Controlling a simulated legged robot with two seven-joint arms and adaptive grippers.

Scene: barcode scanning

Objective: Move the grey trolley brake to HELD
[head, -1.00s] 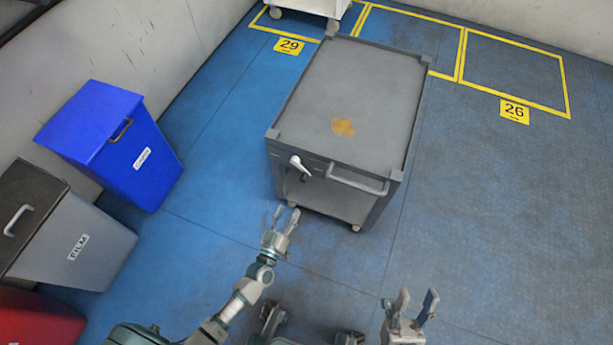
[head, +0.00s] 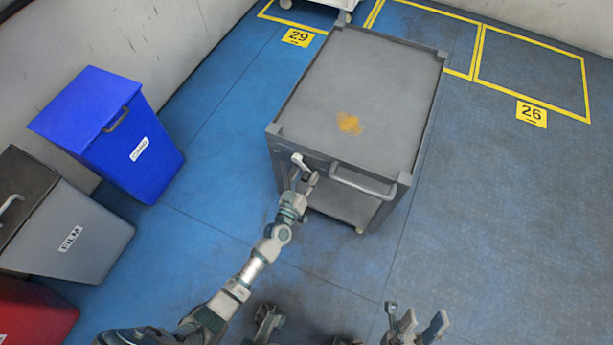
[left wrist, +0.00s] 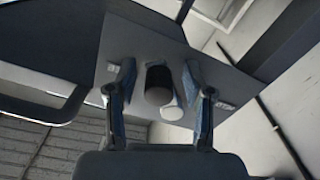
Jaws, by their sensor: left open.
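The grey trolley (head: 362,95) stands on the blue floor in the head view, with an orange-brown stain on its top. Its brake lever (head: 299,161), with a pale handle, is on the front face near the left corner. My left gripper (head: 303,178) is open right at the lever. In the left wrist view the lever's dark hub and pale end (left wrist: 171,108) lie between the two open fingers (left wrist: 163,98); I cannot tell whether they touch. The HELD marking is not readable. My right gripper (head: 416,322) is open and empty at the bottom of the head view.
The trolley's push handle (head: 362,180) is right of the lever. A blue bin (head: 115,135), a grey FILM bin (head: 70,235) and a red bin (head: 35,318) stand at the left. Yellow floor bays 29 and 26 lie behind, with a white cart at the top. Floor right is clear.

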